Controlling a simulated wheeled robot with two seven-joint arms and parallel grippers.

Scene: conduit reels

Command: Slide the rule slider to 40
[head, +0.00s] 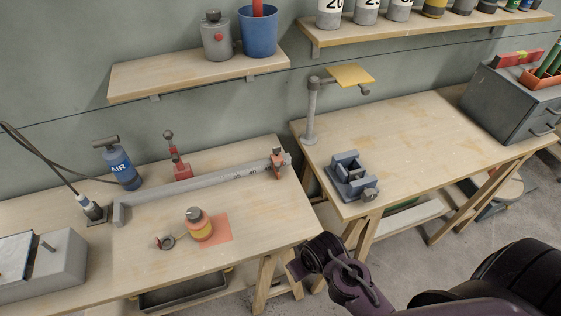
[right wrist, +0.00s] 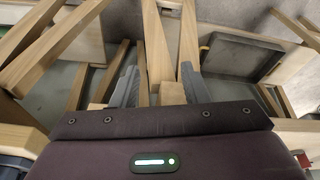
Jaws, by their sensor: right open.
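The rule (head: 190,190) is a long grey bar lying at a slant across the left workbench, with small dark markings toward its right end; a "40" seems to show there. An orange-red slider (head: 278,166) sits near the rule's right end, just right of those markings; its exact reading is too small to tell. My right gripper (head: 294,268) is past the front right of this bench, well apart from the slider. In the right wrist view my right gripper (right wrist: 158,88) is open and empty, with wooden trestle legs beyond it. My left gripper is not in view.
A red clamp-like device (head: 178,168) stands behind the rule, beside a blue AIR bottle (head: 121,165). An orange-and-yellow bottle (head: 199,225) and a small ring-like part (head: 166,242) are in front. A blue-grey vise (head: 352,177) stands on the right bench. The bench's front right is clear.

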